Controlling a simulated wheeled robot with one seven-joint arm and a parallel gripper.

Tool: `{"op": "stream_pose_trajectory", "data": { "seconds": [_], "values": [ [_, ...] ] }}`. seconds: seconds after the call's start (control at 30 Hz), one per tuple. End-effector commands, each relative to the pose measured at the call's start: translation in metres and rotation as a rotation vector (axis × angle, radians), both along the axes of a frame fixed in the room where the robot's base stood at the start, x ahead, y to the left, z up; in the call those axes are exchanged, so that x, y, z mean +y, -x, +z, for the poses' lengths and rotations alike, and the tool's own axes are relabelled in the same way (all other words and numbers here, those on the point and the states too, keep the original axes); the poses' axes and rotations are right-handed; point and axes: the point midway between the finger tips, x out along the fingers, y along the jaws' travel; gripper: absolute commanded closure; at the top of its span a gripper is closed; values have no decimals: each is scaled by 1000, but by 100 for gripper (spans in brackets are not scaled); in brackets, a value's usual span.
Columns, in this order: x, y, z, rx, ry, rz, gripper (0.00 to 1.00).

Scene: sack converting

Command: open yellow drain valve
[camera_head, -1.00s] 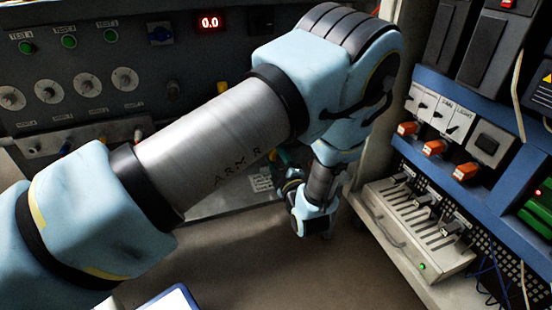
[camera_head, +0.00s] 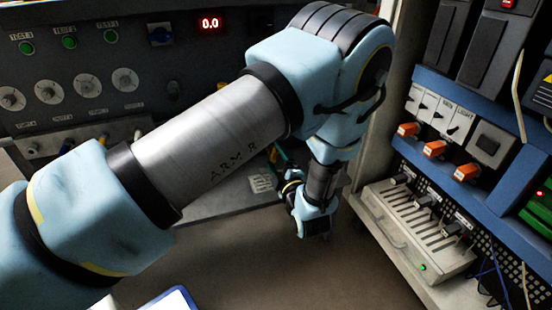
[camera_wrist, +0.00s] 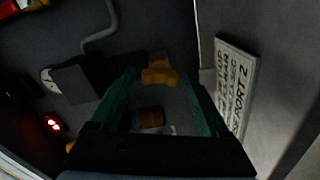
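The yellow valve handle (camera_wrist: 160,72) shows in the wrist view, mounted on a dark grey panel. My gripper (camera_wrist: 157,80) is open, with one green finger on each side and the handle at the gap between the fingertips. I cannot tell whether either finger touches it. A dim brownish-orange fitting (camera_wrist: 151,117) shows lower between the fingers. In the head view my gripper is mostly hidden behind my forearm, with only a bit of green showing, and the valve cannot be made out.
A white label plate (camera_wrist: 236,85) is right of the valve; a red light (camera_wrist: 53,124) and grey pipe (camera_wrist: 103,28) are left. In the head view, a dial panel (camera_head: 75,70) stands behind my arm, and a rack (camera_head: 480,170) with orange switches is close on the right.

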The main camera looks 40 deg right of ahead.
Motion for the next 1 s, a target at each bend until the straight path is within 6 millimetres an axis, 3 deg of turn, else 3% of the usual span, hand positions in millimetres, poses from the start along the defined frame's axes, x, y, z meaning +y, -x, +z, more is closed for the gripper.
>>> {"op": "stream_pose_trajectory", "data": {
  "seconds": [0.37,0.8,1.0],
  "values": [
    [1,5,0,1,0,-2,15],
    [30,77,1,1,-3,-3,15],
    [38,97,1,0,0,-1,15]
  ]
}}
